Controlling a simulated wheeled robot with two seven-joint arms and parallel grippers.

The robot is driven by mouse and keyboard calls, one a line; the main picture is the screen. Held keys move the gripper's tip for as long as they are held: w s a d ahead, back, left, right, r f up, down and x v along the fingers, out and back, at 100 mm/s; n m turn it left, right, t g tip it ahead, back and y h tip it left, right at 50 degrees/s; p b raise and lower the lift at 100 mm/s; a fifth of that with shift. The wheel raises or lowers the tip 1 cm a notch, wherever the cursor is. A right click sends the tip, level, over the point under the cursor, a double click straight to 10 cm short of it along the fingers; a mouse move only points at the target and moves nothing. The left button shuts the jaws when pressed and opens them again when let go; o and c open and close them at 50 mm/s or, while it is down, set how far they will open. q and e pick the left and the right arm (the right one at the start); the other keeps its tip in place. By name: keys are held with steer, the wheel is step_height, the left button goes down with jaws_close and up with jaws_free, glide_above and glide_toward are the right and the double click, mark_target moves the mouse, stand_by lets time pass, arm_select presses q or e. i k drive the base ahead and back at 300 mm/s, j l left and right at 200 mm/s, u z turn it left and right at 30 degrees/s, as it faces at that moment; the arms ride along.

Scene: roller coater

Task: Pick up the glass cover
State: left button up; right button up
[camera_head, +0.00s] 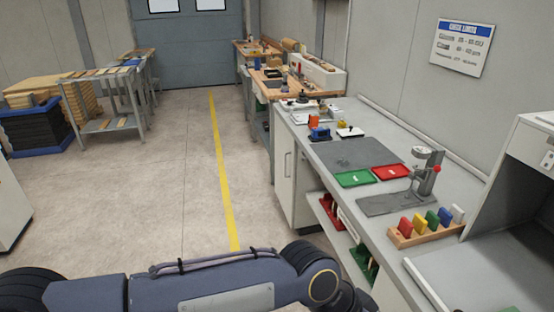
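I cannot make out a glass cover in the head view. One of my dark blue arms lies across the bottom of the picture, coming in from the left and running out at the bottom edge. Its gripper is not in view. No other gripper shows. A long grey workbench (443,194) runs along the right wall.
A wooden rack (404,240) with several coloured blocks sits at the bench's front edge. A white open-fronted cabinet (535,147) stands at the right. The floor along the yellow line (222,165) is clear.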

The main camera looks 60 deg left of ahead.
mark_target(344, 162)
steer(key=u, duration=1.7)
steer(key=i+j+z, duration=0.1)
steer(key=i+j, duration=0.2)
steer(key=i+j+z, duration=0.15)
steer(key=i+j, duration=0.2)
steer(key=i, duration=0.15)
steer(key=i+j+z, duration=0.1)
steer(key=i+j, duration=0.25)
steer(key=i+j+z, duration=0.15)
steer(key=i+j, duration=0.2)
steer(key=i+j+z, duration=0.1)
steer(key=i+j, duration=0.25)
steer(key=j, duration=0.15)
steer(key=i+j+z, duration=0.15)
steer(key=i+j, duration=0.15)
steer(key=j, duration=0.2)
steer(key=i+j+z, duration=0.1)
steer(key=i+j, duration=0.2)
steer(key=j, duration=0.2)
steer(key=i+j+z, duration=0.15)
steer(key=i+j, duration=0.15)
steer(key=j, duration=0.2)
